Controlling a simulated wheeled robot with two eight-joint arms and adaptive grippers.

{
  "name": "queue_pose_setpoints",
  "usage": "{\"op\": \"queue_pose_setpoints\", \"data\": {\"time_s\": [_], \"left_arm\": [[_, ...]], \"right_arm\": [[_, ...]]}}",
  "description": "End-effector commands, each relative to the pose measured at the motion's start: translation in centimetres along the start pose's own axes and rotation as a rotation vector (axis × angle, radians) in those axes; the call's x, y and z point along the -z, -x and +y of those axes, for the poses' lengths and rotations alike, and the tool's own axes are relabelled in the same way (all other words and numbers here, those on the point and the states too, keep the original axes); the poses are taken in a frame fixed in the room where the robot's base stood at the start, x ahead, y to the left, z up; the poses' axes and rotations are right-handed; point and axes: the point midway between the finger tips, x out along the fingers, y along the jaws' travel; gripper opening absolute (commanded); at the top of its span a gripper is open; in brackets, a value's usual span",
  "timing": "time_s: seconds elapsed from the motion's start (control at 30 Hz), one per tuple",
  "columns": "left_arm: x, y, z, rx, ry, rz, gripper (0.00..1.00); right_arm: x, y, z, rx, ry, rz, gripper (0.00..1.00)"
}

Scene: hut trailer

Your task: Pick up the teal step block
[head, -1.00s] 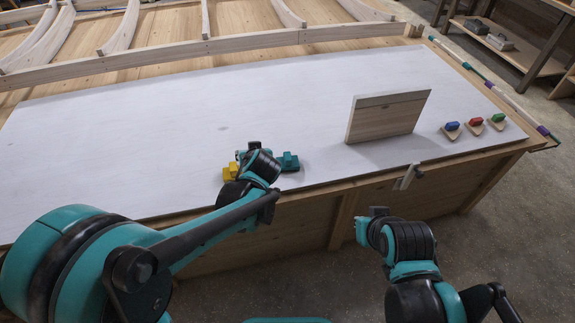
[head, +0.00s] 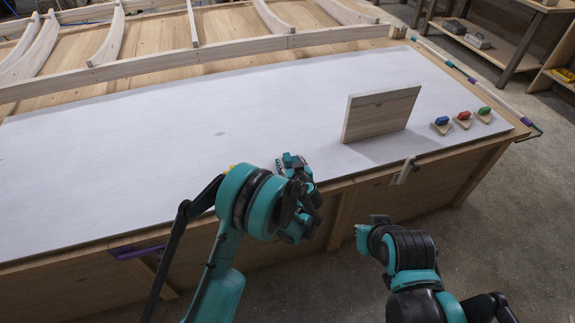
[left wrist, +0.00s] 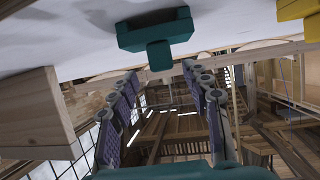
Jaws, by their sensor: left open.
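The teal step block (head: 284,160) lies near the front edge of the white tabletop, mostly hidden behind my left gripper in the head view. In the left wrist view the teal step block (left wrist: 155,34) shows whole at the top middle, with its narrower step pointing toward the gap between the fingers. My left gripper (left wrist: 161,75) is open and empty, its fingers on either side below the block and apart from it. In the head view my left gripper (head: 300,190) is at the table's front edge. My right gripper (head: 368,230) hangs off the front of the table, its jaws unclear.
A yellow block (left wrist: 298,15) is beside the teal one, mostly hidden behind my left arm in the head view. An upright wooden board (head: 380,113) stands to the right. Blue, red and green pieces (head: 463,118) sit beyond it. A clamp (head: 404,170) grips the front edge.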

Motion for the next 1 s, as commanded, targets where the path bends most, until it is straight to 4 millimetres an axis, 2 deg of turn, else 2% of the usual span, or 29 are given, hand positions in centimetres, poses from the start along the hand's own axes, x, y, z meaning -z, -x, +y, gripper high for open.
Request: {"op": "queue_pose_setpoints", "data": {"time_s": [0.1, 0.23, 0.47, 0.53, 0.67, 1.0], "left_arm": [[-0.3, -2.0, -0.5, 0.004, 0.001, -0.001, 0.48], [-0.1, -3.9, -0.5, 0.002, 0.001, 0.000, 0.48], [0.1, -4.1, -0.4, 0.001, 0.000, -0.001, 0.48], [0.1, -4.1, -0.4, 0.001, 0.000, -0.001, 0.35], [0.1, -4.1, -0.4, 0.001, 0.000, -0.001, 0.01], [0.2, -4.1, -0.4, 0.001, 0.000, -0.001, 0.00]], "right_arm": [[-0.8, -1.1, 0.0, 0.000, 0.000, 0.000, 0.00], [-1.1, -1.6, 0.0, 0.000, 0.000, 0.000, 0.00], [-1.1, -1.5, 0.0, 0.000, 0.000, 0.000, 0.00], [-1.1, -1.5, 0.0, 0.000, 0.000, 0.000, 0.00], [-1.1, -1.5, 0.0, 0.000, 0.000, 0.000, 0.00], [-1.0, -1.4, 0.0, 0.000, 0.000, 0.000, 0.00]]}}
